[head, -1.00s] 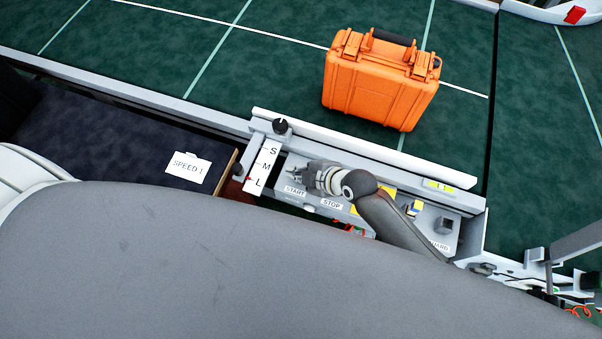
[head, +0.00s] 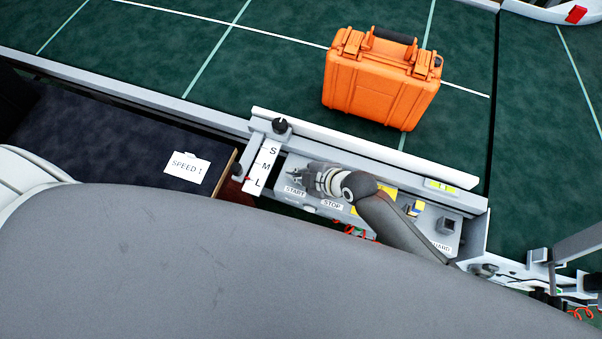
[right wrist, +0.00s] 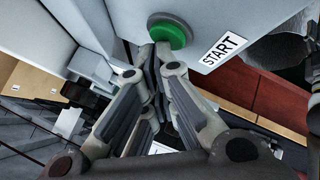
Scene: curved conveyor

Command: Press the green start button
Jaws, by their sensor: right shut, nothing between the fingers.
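The green start button (right wrist: 168,31) shows in the right wrist view, round with a dark collar, beside the START label (right wrist: 223,48). My right gripper (right wrist: 155,48) is shut and empty, with its fingertips at the lower edge of the button; I cannot tell if they touch it. In the head view the right gripper (head: 296,172) is over the control panel (head: 294,202), just above the START label (head: 295,190), and hides the button. My left gripper is not in view.
A STOP label (head: 332,204) sits right of START. An orange case (head: 378,85) stands on the green conveyor (head: 200,50) behind a white rail (head: 360,148). An S-M-L plate (head: 264,165) and a SPEED 1 card (head: 187,167) lie to the left.

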